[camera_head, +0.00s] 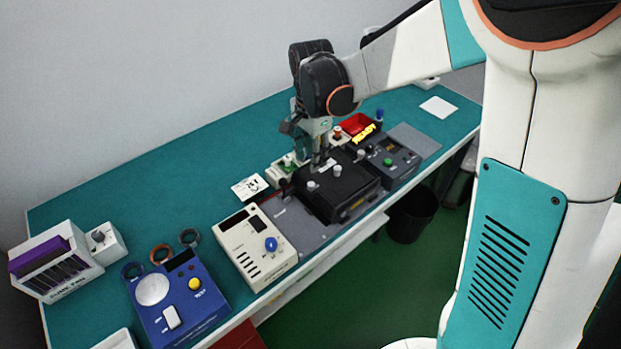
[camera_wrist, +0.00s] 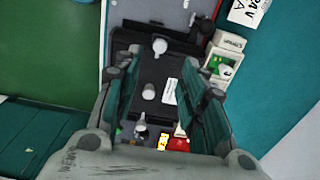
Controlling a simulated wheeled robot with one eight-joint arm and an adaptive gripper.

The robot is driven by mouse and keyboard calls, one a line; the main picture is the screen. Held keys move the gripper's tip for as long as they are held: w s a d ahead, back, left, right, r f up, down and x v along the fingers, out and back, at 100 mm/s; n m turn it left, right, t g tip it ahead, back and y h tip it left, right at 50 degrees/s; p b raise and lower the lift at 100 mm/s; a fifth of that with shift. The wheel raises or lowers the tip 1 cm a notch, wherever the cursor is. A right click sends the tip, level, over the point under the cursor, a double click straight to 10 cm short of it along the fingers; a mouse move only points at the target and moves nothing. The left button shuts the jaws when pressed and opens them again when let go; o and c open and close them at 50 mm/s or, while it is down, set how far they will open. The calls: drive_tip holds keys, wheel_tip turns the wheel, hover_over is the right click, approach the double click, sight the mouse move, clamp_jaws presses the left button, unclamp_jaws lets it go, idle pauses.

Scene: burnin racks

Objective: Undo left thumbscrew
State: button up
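A black box fixture (camera_head: 351,197) sits on the bench with pale round knobs along its top. The left thumbscrew (camera_head: 312,185) is the knob at its left end; in the wrist view it is the upper one (camera_wrist: 160,46). A middle knob (camera_head: 337,170) also shows in the wrist view (camera_wrist: 148,92), and a right knob (camera_head: 361,155) stands farther along. My gripper (camera_head: 318,160) points down above the box. In the wrist view its fingers (camera_wrist: 158,62) are apart and empty, with the left thumbscrew just beyond the tips. Their height above the box is unclear.
A cream unit with a blue knob (camera_head: 250,243) stands left of the box. A dark unit with a green button (camera_head: 388,161) stands to the right, near a red bin (camera_head: 356,124) and lit yellow lettering (camera_head: 364,133). A small green-faced unit (camera_wrist: 224,70) stands close beside my fingers.

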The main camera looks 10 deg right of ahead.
sight(311, 184)
wheel_tip(311, 184, down, 10)
drive_tip(key=shift+b, duration=1)
clamp_jaws()
